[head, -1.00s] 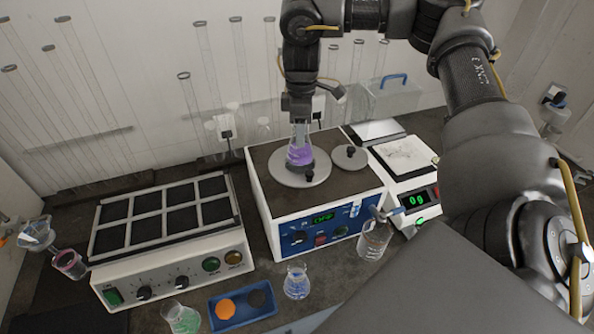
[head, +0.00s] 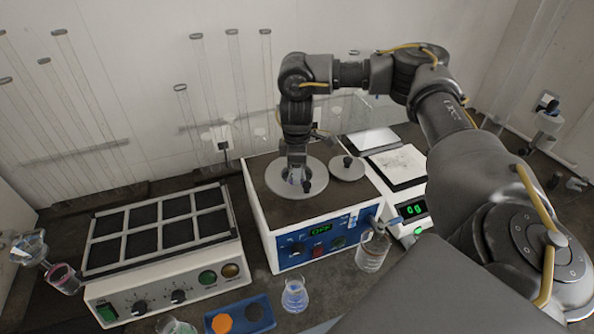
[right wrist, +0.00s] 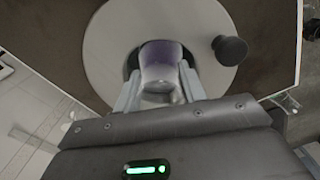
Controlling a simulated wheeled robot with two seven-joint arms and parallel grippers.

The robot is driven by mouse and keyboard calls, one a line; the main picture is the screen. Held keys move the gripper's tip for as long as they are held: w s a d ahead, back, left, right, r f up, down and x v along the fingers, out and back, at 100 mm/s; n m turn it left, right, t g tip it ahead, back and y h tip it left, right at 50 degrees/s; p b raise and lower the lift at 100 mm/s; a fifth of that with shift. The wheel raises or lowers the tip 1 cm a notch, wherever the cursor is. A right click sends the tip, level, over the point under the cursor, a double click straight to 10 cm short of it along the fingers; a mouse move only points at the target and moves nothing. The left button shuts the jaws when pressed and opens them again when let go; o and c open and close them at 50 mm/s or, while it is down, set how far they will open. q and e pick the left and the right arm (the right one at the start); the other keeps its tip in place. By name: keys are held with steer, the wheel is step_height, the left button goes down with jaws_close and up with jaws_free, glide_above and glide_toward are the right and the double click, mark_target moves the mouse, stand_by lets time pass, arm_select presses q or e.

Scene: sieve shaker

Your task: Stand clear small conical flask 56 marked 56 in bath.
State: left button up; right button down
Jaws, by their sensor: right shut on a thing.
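My right gripper (head: 297,178) is shut on a small conical flask over the left round opening of the bath (head: 330,240). The flask (right wrist: 160,65) shows in the right wrist view as clear glass with purple contents, between the two fingers (right wrist: 158,90). It sits within the dark hole of a grey ring (right wrist: 100,45). In the head view the gripper mostly hides the flask, and I cannot read a mark on it. Whether its base touches the bath floor is hidden. My left gripper is not in view.
A small knobbed lid (head: 347,168) lies beside the ring. A balance (head: 400,170) stands right, a block heater (head: 150,240) left. In front are a blue-liquid flask (head: 295,296), a beaker (head: 372,252) and a blue tray (head: 262,322). Tall glass tubes stand behind.

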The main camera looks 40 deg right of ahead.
steer(key=shift+a, duration=0.1)
steer(key=c, duration=1.1)
jaws_free()
steer(key=shift+f, duration=0.1)
step_height(320, 180, up, 12)
steer(key=shift+r, duration=0.15)
